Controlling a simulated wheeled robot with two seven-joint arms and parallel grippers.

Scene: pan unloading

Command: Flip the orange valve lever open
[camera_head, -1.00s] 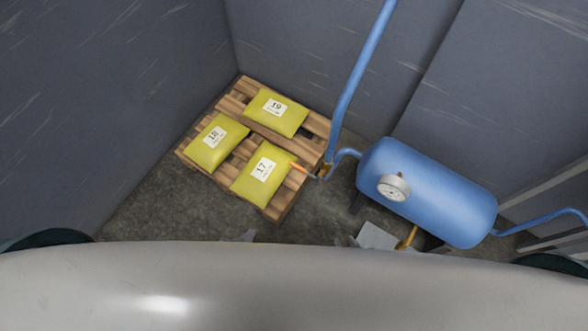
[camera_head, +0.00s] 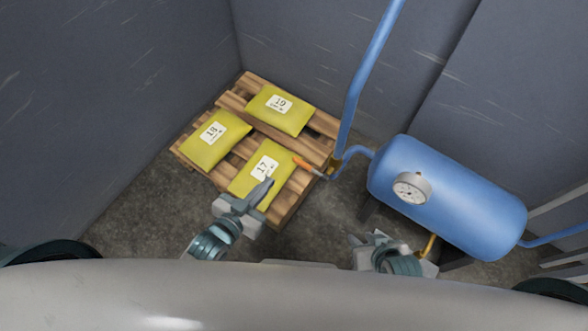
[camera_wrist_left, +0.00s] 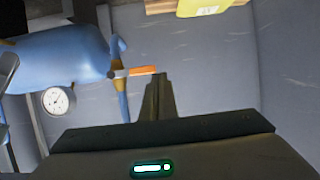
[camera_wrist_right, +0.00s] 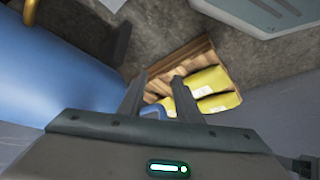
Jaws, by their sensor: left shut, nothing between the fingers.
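The orange valve lever (camera_head: 307,166) sticks out to the left from the brass valve (camera_head: 333,164) at the foot of the blue upright pipe. It also shows in the left wrist view (camera_wrist_left: 143,71), just beyond the fingertips. My left gripper (camera_head: 264,188) is shut and empty, lower left of the lever and apart from it, in front of the bag marked 17. Its closed fingers also show in the left wrist view (camera_wrist_left: 159,77). My right gripper (camera_head: 366,238) is low at the tank's left end; the right wrist view shows its fingers (camera_wrist_right: 157,84) apart with nothing held.
A blue tank (camera_head: 440,195) with a round gauge (camera_head: 411,188) stands right of the valve. A wooden pallet (camera_head: 285,208) carries yellow bags marked 17, 18 (camera_head: 215,140) and 19 (camera_head: 280,108). Grey walls close in behind. Bare floor (camera_head: 145,210) lies left of the pallet.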

